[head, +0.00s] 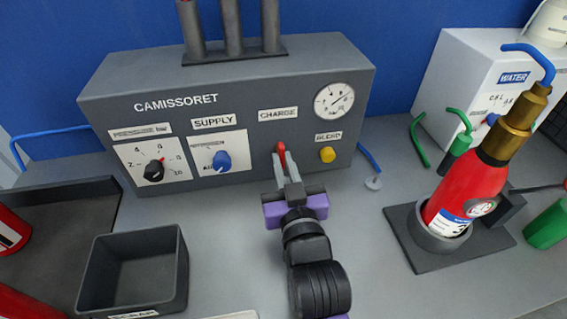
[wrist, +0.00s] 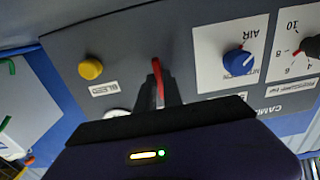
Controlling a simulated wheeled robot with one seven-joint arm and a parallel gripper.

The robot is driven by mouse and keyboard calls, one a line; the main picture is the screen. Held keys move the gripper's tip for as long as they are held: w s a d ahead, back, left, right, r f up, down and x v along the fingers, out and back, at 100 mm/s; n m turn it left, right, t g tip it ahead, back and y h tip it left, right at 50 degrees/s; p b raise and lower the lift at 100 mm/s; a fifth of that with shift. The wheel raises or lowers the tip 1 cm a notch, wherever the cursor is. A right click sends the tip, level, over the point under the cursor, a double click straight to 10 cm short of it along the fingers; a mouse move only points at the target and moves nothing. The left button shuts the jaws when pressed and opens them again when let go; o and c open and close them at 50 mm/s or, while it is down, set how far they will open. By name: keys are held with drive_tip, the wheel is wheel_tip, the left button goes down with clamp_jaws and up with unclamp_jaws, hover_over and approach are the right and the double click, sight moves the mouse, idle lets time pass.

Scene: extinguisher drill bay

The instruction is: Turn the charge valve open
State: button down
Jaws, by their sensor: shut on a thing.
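The charge valve is a red lever (head: 282,153) under the CHARGE label on the front of the grey CAMISSORET panel (head: 230,100). My gripper (head: 287,172) reaches the panel front and is shut on the red lever. The lever also shows in the wrist view (wrist: 158,80), upright in that picture, its lower part between the fingers (wrist: 157,92). The fingers hide part of the lever and its mount.
A black knob (head: 154,170), a blue supply knob (head: 221,161) and a yellow bleed button (head: 327,154) flank the lever. A gauge (head: 334,101) sits above the button. A red extinguisher (head: 468,190) stands in a holder at right. An open dark bin (head: 135,270) is at front left.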

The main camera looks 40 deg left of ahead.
drive_tip(key=c, duration=1.5)
unclamp_jaws()
drive_tip(key=b+v, duration=0.1)
drive_tip(key=v, duration=0.7)
drive_tip(key=shift+f, duration=0.1)
